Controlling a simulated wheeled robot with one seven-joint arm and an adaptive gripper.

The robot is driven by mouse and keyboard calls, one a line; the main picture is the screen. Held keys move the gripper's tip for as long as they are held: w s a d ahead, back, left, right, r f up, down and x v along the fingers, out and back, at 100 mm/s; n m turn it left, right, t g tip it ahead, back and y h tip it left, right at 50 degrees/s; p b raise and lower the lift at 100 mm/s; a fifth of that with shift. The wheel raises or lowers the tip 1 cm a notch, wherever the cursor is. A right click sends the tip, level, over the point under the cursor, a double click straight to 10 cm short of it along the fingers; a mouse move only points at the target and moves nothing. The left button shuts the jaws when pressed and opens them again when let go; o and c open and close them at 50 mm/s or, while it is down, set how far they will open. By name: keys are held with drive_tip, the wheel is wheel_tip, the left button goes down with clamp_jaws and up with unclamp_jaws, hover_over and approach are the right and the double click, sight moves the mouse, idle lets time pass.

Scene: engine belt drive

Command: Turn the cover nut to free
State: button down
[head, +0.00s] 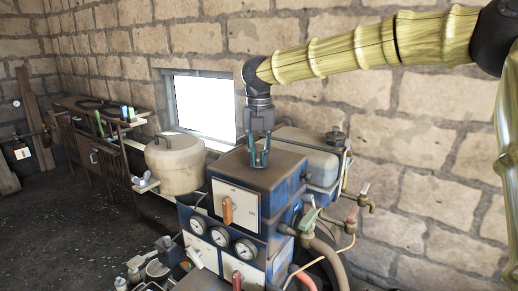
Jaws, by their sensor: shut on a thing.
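My gripper (259,163) points straight down at the top of the blue engine unit (285,170), near its back edge. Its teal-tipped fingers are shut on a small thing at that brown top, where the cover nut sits. The nut itself is hidden between the fingers and too small to make out. The unit's front has a white panel with an orange handle (227,209).
A beige lidded pot (174,163) stands left of the unit, and a pale tank (306,155) is close behind it. Taps (362,203) and hoses stick out on the right. Several gauges (219,237) line the front. A workbench (95,125) is at far left.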

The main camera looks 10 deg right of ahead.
drive_tip(key=n+p, duration=0.5)
drive_tip(key=n, duration=0.1)
drive_tip(key=shift+n, duration=0.3)
drive_tip(key=n+p, duration=0.2)
drive_tip(key=n, duration=0.1)
drive_tip(key=shift+f+n+p, duration=0.15)
drive_tip(key=shift+n+p, duration=0.85)
drive_tip(key=shift+n, duration=0.5)
drive_tip(key=c, duration=1.3)
unclamp_jaws()
wheel_tip(320, 180, up, 12)
